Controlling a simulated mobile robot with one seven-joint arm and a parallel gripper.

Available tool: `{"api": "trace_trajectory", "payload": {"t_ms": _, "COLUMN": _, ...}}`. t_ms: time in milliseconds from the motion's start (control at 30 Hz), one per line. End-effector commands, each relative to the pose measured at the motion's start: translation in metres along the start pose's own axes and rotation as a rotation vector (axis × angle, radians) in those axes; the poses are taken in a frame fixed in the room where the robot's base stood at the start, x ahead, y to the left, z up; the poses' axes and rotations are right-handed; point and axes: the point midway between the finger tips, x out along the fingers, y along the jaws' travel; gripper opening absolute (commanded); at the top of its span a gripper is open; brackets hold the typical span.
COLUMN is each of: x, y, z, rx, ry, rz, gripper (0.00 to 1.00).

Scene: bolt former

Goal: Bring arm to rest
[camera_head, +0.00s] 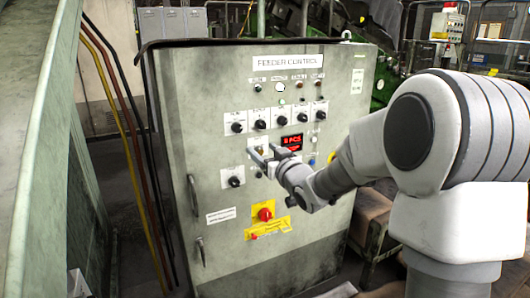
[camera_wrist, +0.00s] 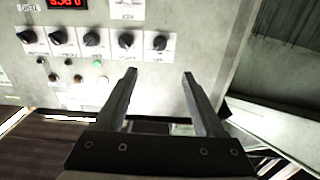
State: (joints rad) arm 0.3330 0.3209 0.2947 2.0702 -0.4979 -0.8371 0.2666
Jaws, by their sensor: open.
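My gripper (camera_head: 264,153) is in front of the grey feeder control cabinet (camera_head: 225,85), near the middle of its panel. In the wrist view my gripper (camera_wrist: 159,74) is open, with two dark fingers apart and nothing between them. The panel's row of black knobs (camera_wrist: 92,39) and its red display (camera_wrist: 66,5) show beyond the fingertips. I cannot tell whether a finger touches the panel.
The panel carries a red display (camera_head: 292,142), several black knobs and a red rotary switch on yellow (camera_head: 264,214). Cables (camera_head: 130,140) run along the cabinet's left side. Green machinery (camera_head: 385,75) stands behind it. A grey machine part (camera_head: 38,130) fills the left edge.

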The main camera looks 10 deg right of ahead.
Motion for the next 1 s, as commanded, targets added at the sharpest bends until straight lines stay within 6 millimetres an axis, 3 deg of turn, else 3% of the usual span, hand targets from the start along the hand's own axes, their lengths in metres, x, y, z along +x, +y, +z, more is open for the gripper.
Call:
{"api": "trace_trajectory", "payload": {"t_ms": 467, "x": 0.000, "y": 0.000, "z": -0.001, "rx": -0.001, "ry": -0.002, "rz": 0.001, "gripper": 0.71}}
{"api": "trace_trajectory", "payload": {"t_ms": 633, "x": -0.012, "y": -0.001, "z": -0.005, "rx": -0.032, "ry": -0.068, "rz": 0.044, "gripper": 0.71}}
{"api": "trace_trajectory", "payload": {"t_ms": 767, "x": -0.041, "y": 0.001, "z": -0.010, "rx": -0.071, "ry": -0.193, "rz": 0.124, "gripper": 0.71}}
{"api": "trace_trajectory", "payload": {"t_ms": 1000, "x": -0.125, "y": 0.000, "z": -0.009, "rx": -0.087, "ry": -0.453, "rz": 0.277, "gripper": 0.71}}
